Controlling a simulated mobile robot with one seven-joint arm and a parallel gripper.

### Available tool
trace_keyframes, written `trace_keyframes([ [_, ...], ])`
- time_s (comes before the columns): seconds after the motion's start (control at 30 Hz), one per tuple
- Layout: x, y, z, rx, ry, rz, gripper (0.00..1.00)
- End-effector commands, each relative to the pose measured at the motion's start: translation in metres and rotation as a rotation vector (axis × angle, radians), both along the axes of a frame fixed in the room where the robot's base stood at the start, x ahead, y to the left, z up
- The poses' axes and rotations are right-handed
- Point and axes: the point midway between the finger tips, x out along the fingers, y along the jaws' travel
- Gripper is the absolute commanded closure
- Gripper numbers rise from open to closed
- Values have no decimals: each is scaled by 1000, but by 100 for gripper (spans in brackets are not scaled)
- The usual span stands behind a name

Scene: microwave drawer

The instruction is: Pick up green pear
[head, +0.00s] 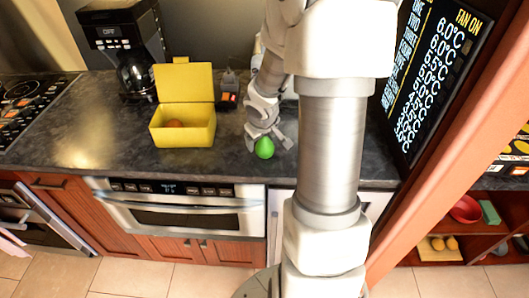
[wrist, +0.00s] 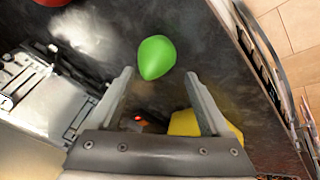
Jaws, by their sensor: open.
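The green pear (head: 264,147) lies on the dark countertop (head: 90,130), close to its front edge and right of the yellow box. My gripper (head: 269,138) is just above and behind the pear in the head view. In the wrist view, the pear (wrist: 157,57) lies just beyond the fingertips of my open gripper (wrist: 159,74), roughly centred between them. The fingers are apart, and nothing is held between them. I cannot tell the exact gap between fingertips and pear.
An open yellow box (head: 183,125) with a reddish round item inside stands left of the pear. A coffee maker (head: 125,50) is at the back left. A dark display panel (head: 425,75) stands at the right. A drawer microwave (head: 183,207) is below the counter.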

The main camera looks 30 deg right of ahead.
Motion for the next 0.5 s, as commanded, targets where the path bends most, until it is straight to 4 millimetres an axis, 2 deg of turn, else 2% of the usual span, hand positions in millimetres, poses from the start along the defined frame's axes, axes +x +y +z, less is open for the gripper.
trace_keyframes([
  [0.13, 3, -3, -12, 1, 0, 1, 19],
  [0.3, 7, -12, -38, 1, 1, 1, 19],
  [0.5, 15, -16, -51, 0, -1, 1, 19],
])
